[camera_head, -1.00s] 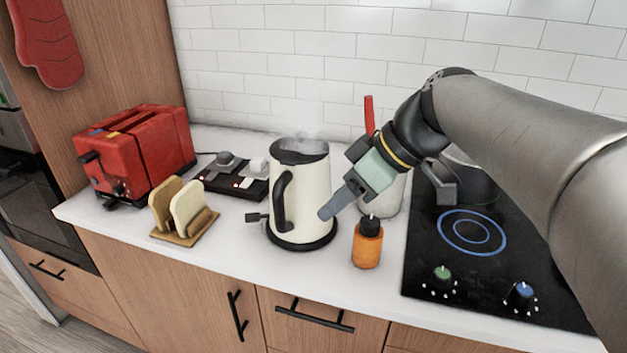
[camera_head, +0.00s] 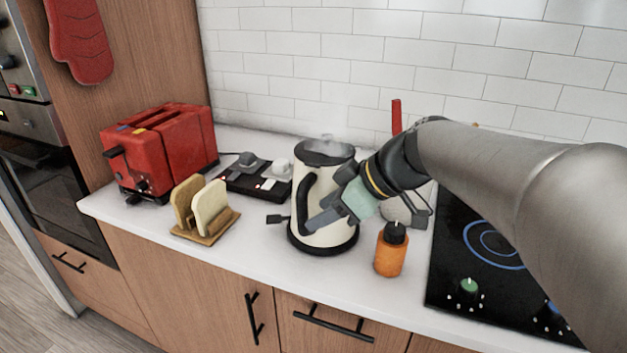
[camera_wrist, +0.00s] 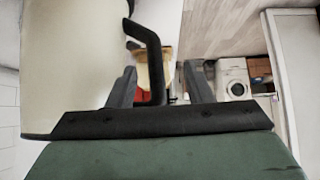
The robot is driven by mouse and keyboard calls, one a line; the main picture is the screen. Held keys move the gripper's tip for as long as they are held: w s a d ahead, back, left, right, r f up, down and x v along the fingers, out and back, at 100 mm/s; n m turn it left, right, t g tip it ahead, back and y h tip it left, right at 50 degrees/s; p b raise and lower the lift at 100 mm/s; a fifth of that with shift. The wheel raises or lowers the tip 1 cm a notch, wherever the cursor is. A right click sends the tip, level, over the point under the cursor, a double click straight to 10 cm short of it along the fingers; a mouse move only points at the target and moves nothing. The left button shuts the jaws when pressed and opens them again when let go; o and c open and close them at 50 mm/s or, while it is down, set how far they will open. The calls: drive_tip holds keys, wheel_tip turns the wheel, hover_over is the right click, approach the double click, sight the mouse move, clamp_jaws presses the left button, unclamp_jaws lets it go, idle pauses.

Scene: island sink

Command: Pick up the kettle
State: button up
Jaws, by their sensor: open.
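The cream kettle (camera_head: 328,168) with a black lid and black base stands upright on the white counter, steam rising from its top. Its black handle (camera_head: 304,203) is on the front left side. My gripper (camera_head: 318,222) is in front of the kettle at its lower handle. In the wrist view the cream body (camera_wrist: 70,60) fills the left, and the black handle (camera_wrist: 154,62) comes down between the two open fingers of my gripper (camera_wrist: 161,86). I cannot tell whether either finger touches the handle. My gripper hides part of the kettle's right side.
An orange bottle (camera_head: 390,256) with a black top stands close right of the kettle, below my arm. A black cooktop (camera_head: 450,270) is further right. A toast rack (camera_head: 208,228) with bread, a red toaster (camera_head: 165,155) and a black switch panel (camera_head: 240,186) are to the left.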

drive_tip(key=x, duration=0.5)
drive_tip(key=shift+w+p, duration=0.3)
drive_tip(key=shift+w, duration=0.05)
clamp_jaws()
drive_tip(key=shift+s, duration=0.1)
idle(0.8)
